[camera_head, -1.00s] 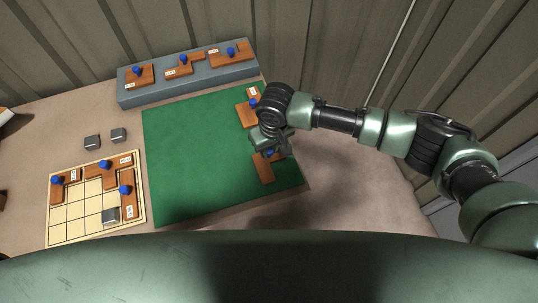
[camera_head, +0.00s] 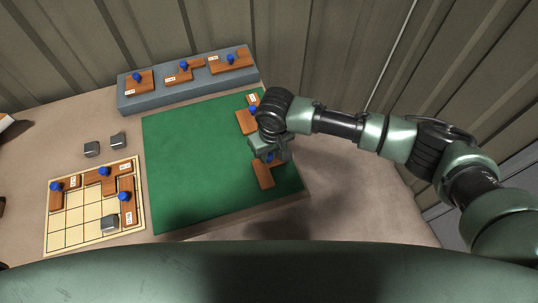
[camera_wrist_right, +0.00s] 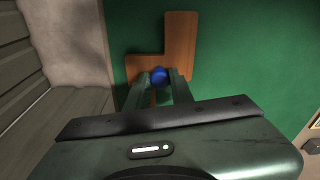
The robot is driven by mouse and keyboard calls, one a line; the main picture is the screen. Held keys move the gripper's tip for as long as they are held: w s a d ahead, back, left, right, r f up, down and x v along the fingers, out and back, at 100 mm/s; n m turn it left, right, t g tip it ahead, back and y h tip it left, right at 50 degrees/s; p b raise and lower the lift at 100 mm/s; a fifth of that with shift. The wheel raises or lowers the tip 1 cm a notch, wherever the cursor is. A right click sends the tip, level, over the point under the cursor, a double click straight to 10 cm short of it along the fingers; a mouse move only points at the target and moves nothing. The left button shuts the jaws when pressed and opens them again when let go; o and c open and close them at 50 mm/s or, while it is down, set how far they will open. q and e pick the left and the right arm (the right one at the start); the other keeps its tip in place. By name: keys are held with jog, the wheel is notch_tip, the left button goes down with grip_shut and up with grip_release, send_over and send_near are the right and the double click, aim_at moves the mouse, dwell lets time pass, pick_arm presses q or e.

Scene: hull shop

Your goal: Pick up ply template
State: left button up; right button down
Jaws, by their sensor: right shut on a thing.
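A brown wooden ply template (camera_head: 263,175) with a blue knob lies at the right edge of the green mat (camera_head: 195,165). In the right wrist view the template (camera_wrist_right: 180,45) is L-shaped, and its blue knob (camera_wrist_right: 159,75) sits between the fingers. My right gripper (camera_head: 269,155) is over this template, shut on its knob; it also shows in the right wrist view (camera_wrist_right: 158,82). In the head view the gripper hides much of the knob. Whether the template is clear of the mat cannot be told. My left gripper is not in view.
Another template (camera_head: 246,121) lies just behind on the mat. Several templates stand on the grey ledge (camera_head: 190,88) at the back. Two grey blocks (camera_head: 92,149) lie nearby. The mat's middle is clear.

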aim_at(269, 156)
notch_tip(269, 156, up, 20)
jog(key=b, duration=0.2)
jog(key=shift+f+b, duration=0.25)
jog(key=shift+b, duration=0.05)
